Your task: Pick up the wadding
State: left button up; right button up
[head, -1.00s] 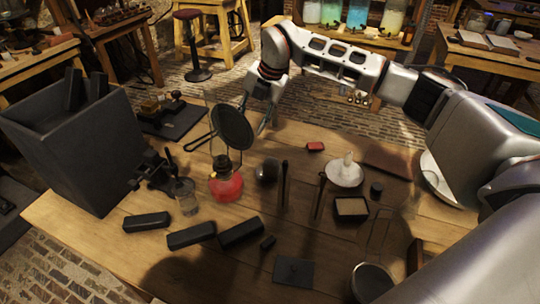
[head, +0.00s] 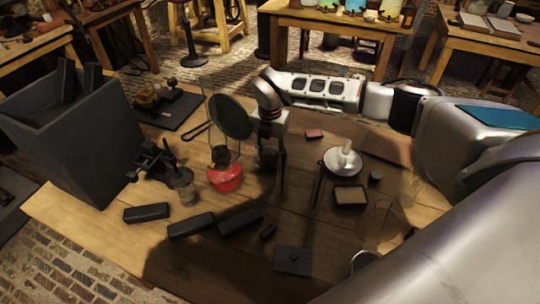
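I cannot tell for sure which thing is the wadding. A small dark grey roundish thing (head: 267,159) sits on the wooden table right of the red lamp, and a lumpy white thing (head: 346,156) stands on a white saucer (head: 333,167) farther right. My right gripper (head: 269,146) points down just above the dark roundish thing and partly hides it. Its fingers are small and dark here, so their opening and any contact are unclear. My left gripper is not in view.
A red lamp (head: 226,180) and a round dark pan-like disc (head: 230,117) stand close left of my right gripper. Dark upright rods (head: 317,184) and a small tray (head: 350,196) are to the right. Several black blocks (head: 190,226) lie in front. A big dark box (head: 75,140) stands left.

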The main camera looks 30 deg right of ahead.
aim_at(270, 150)
jog(key=c, duration=0.6)
jog(key=shift+o, duration=0.2)
notch_tip(270, 150, up, 20)
dwell(0.3)
jog(key=shift+c, duration=0.5)
